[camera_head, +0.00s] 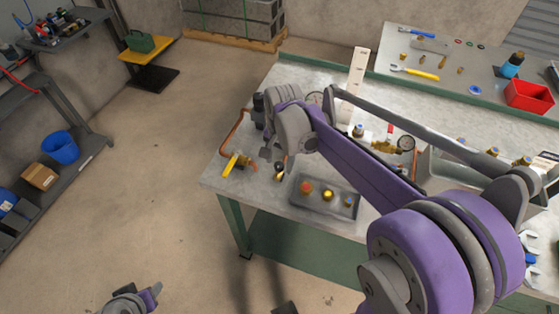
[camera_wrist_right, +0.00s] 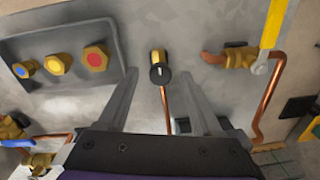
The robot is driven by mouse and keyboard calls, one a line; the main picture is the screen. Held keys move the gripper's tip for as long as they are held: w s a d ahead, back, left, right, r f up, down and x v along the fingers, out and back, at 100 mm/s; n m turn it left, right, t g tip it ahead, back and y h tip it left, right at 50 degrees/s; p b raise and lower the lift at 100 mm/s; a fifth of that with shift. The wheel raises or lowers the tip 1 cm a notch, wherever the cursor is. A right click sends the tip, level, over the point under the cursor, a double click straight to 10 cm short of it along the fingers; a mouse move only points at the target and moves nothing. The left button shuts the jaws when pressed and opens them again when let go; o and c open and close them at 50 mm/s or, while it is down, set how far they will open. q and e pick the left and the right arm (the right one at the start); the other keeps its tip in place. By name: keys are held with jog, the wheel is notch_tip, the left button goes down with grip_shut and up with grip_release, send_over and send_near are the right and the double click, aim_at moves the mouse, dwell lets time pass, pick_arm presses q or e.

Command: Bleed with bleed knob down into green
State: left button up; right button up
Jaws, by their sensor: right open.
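The bleed knob (camera_wrist_right: 159,72) is a black knob with a white mark and a brass part, beside a thin copper pipe in the right wrist view. My right gripper (camera_wrist_right: 158,78) is open, with one finger on each side of the knob and a gap to both. In the head view the right gripper (camera_head: 271,153) is over the table's left end, and its fingers partly hide the knob.
A yellow-handled valve (camera_head: 235,164) on copper pipe stands left of the right gripper; the handle also shows in the wrist view (camera_wrist_right: 272,25). A grey tray (camera_head: 300,207) with red, yellow and blue capped brass parts lies close by. My right arm covers much of the table.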

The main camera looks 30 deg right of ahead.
jog(key=shift+f, duration=0.1)
grip_shut()
dwell(0.3)
jog(key=shift+n, duration=0.4)
jog(key=n, duration=1.1)
jog(key=shift+w+g, duration=0.1)
jog(key=shift+g, duration=0.2)
jog(key=shift+n, duration=0.3)
grip_release()
